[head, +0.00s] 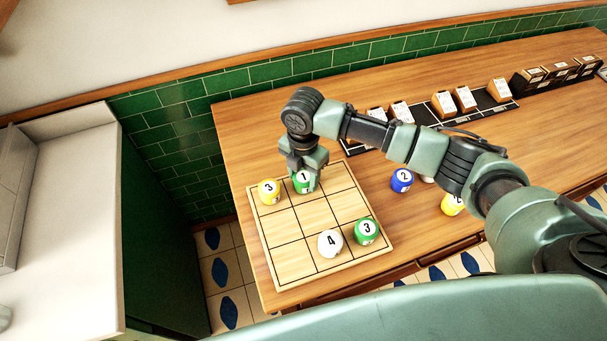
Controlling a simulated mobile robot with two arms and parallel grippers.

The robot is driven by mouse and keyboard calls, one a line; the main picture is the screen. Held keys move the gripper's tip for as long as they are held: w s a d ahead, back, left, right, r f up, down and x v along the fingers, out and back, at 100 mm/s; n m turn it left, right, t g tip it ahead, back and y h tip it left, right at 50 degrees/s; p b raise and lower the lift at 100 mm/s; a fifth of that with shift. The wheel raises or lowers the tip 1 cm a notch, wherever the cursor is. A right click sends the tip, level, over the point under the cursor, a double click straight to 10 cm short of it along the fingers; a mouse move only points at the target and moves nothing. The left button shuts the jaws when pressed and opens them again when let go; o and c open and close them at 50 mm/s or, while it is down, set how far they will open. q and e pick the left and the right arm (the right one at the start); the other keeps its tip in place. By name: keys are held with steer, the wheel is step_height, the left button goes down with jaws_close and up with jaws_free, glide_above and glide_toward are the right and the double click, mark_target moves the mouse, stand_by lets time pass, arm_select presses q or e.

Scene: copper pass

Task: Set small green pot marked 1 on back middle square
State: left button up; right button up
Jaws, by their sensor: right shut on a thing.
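The small green pot marked 1 (304,182) is at the back middle square of the wooden grid board (299,217). My right gripper (304,164) comes down on it from above and is shut on it. The pot looks upright. I cannot tell whether its base touches the square. My left gripper is not in view.
On the board, a yellow pot marked 3 (268,191) stands back left, a white pot marked 4 (330,243) front middle, and a green pot marked 3 (366,231) front right. A blue pot (402,180) and a yellow pot (453,205) stand right on the counter (245,125).

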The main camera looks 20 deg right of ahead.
mark_target(303, 176)
steer(key=shift+f, duration=0.1)
steer(key=o, duration=1.5)
steer(key=shift+r, duration=0.2)
step_height(303, 176, up, 12)
steer(key=b, duration=0.2)
